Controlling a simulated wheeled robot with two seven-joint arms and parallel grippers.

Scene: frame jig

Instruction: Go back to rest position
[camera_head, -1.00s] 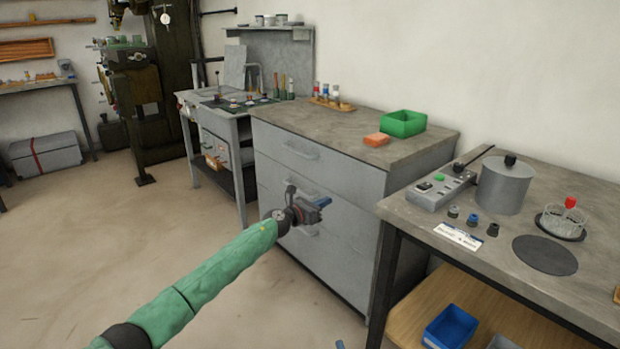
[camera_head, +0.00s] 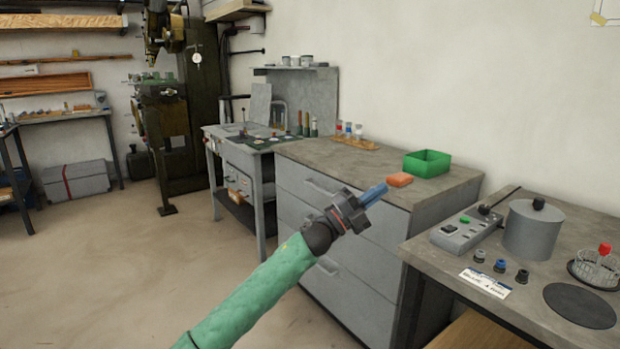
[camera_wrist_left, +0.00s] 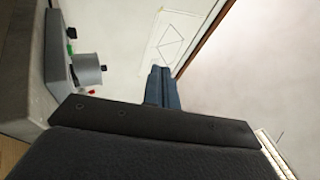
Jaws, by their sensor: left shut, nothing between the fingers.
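My left gripper (camera_head: 374,194) is raised in front of the grey drawer cabinet, its blue fingers shut and empty. The fingers also show in the left wrist view (camera_wrist_left: 161,88), close together, with the pale wall beyond. My green-sleeved left arm comes in from the bottom of the head view. In that picture the fingertips lie just left of the orange block (camera_head: 399,180), with no visible contact. My right gripper is not in view.
The drawer cabinet (camera_head: 340,245) carries a green bin (camera_head: 427,163). On the right, a workbench (camera_head: 480,262) holds a grey pot (camera_head: 532,230), a switch box (camera_head: 466,236) and a glass dish (camera_head: 597,268). Open floor (camera_head: 130,280) lies to the left.

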